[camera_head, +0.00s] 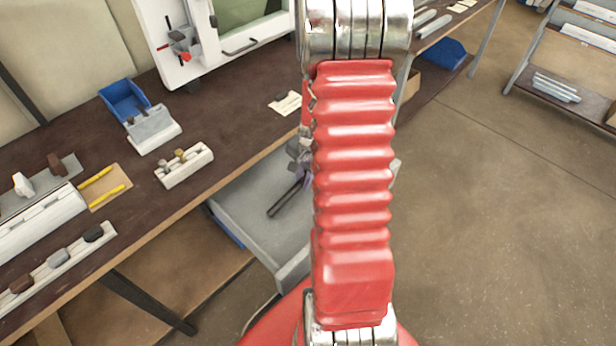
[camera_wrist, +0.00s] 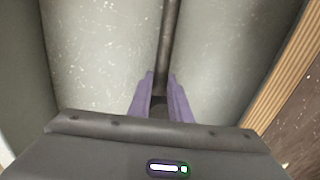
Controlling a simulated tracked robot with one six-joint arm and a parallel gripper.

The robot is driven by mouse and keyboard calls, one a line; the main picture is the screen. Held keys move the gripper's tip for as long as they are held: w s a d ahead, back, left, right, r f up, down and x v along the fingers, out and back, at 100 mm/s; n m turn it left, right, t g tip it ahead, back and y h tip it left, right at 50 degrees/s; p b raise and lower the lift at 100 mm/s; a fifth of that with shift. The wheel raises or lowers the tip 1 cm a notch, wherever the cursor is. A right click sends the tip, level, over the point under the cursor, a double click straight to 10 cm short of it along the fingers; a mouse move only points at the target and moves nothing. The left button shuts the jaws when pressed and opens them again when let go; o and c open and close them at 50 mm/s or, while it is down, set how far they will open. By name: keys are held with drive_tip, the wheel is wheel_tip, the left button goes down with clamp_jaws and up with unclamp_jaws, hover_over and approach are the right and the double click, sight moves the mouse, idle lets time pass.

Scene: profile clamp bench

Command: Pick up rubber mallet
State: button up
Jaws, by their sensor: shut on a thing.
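The mallet shows as a dark handle (camera_wrist: 168,38) that runs up from between my fingers to the top edge of the wrist view. In the head view, the dark handle (camera_head: 281,203) lies over the grey open drawer (camera_head: 250,214) under the bench. The mallet's head cannot be made out in either view. My gripper (camera_wrist: 160,82) has its purple fingers closed on both sides of the handle. Part of my gripper (camera_head: 302,178) shows in the head view, mostly hidden behind my red arm. I cannot tell whether the handle touches the drawer floor.
The bench top (camera_head: 235,135) overhangs behind, with a blue bin (camera_head: 124,101) and a white block (camera_head: 184,166). Open floor (camera_head: 500,220) lies to the right.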

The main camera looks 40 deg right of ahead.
drive_tip(key=shift+r, duration=0.15)
clamp_jaws()
wheel_tip(320, 180, up, 10)
idle(0.5)
idle(0.5)
